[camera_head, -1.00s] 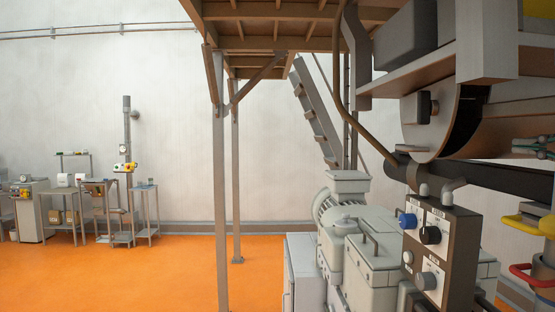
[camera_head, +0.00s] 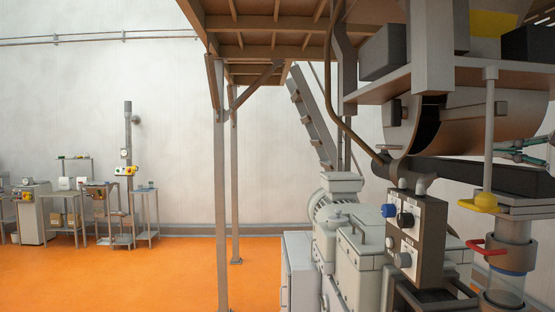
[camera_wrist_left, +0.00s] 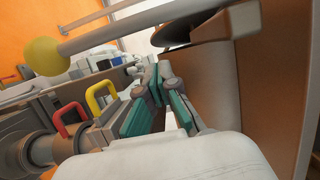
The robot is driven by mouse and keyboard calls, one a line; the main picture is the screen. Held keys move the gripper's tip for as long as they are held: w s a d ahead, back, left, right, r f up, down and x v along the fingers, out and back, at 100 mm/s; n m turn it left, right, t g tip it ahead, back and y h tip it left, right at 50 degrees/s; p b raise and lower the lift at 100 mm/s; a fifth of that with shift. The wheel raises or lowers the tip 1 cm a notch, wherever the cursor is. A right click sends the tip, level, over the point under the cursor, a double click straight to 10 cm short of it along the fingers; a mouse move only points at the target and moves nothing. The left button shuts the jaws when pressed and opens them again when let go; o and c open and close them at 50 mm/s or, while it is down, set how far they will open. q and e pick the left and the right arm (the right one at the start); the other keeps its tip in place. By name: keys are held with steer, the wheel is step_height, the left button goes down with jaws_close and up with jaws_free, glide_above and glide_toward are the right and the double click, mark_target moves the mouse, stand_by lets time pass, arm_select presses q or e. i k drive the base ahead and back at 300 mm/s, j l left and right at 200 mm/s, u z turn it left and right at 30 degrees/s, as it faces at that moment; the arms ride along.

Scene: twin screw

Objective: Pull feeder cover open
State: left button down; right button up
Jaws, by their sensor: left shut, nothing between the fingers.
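The feeder housing with a curved grey cover (camera_head: 468,128) is at the upper right of the head view, under a shelf. A dark gap shows along the cover's left side. I cannot tell how far the cover is open. My left gripper (camera_head: 520,151) shows at the right edge, in front of the housing, with teal finger pads. In the wrist view the left gripper's fingers (camera_wrist_left: 158,92) are shut with nothing between them. A brown curved panel (camera_wrist_left: 275,80) with a grey edge stands close to their right. I see no contact with it. My right gripper is out of view.
A control box (camera_head: 414,238) with knobs stands below the feeder. A yellow handle (camera_head: 480,203) and a red handle (camera_head: 488,246) sit right of it, by a vertical rod (camera_head: 489,130). Grey machinery (camera_head: 355,250) is left of the box. The orange floor (camera_head: 170,275) at left is clear.

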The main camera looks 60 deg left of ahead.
mark_target(399, 140)
steer(key=k+l+u, duration=0.25)
steer(key=l, duration=0.2)
steer(key=i+j+u, duration=0.15)
steer(key=j+u, duration=0.25)
steer(key=i+j+u, duration=0.15)
steer(key=u, duration=0.25)
